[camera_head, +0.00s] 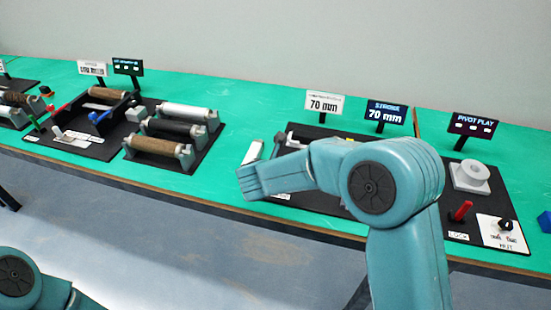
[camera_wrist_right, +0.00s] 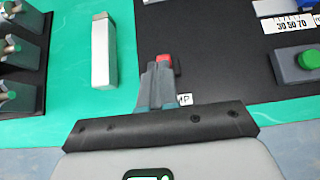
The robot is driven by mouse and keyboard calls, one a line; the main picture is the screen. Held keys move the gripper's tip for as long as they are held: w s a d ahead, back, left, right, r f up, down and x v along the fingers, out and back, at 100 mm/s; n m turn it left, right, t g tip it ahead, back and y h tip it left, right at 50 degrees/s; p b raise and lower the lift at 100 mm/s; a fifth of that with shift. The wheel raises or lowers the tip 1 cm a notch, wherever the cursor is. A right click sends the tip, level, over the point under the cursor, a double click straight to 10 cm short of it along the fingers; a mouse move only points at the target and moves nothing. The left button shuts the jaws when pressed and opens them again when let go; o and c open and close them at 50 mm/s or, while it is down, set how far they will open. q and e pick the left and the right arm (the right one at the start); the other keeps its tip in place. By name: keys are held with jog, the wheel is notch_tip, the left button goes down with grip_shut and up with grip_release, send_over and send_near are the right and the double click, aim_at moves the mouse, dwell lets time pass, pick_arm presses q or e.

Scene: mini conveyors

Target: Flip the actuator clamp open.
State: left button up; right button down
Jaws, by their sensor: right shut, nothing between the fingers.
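My right gripper (camera_wrist_right: 157,82) is shut and empty in the right wrist view, with its fingertips at the near left edge of a black station plate (camera_wrist_right: 215,50). A small red piece (camera_wrist_right: 163,58), which looks like the clamp's handle tip, shows just beyond the fingertips. Whether they touch it I cannot tell. The rest of the clamp is hidden behind the fingers. A white label (camera_wrist_right: 185,99) reading "MP" is partly covered beside them. In the head view my right arm hides the clamp. My left gripper is out of view.
A pale grey bar (camera_wrist_right: 102,55) lies on the green table left of my fingers. A green button (camera_wrist_right: 308,60) and a 30 50 70 scale (camera_wrist_right: 287,25) are to the right. Roller stations (camera_head: 170,130) stand left, the pivot play station (camera_head: 480,205) right.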

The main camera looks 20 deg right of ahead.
jog(key=shift+f, duration=0.15)
jog(key=shift+r+p, duration=0.5)
jog(key=shift+r, duration=0.25)
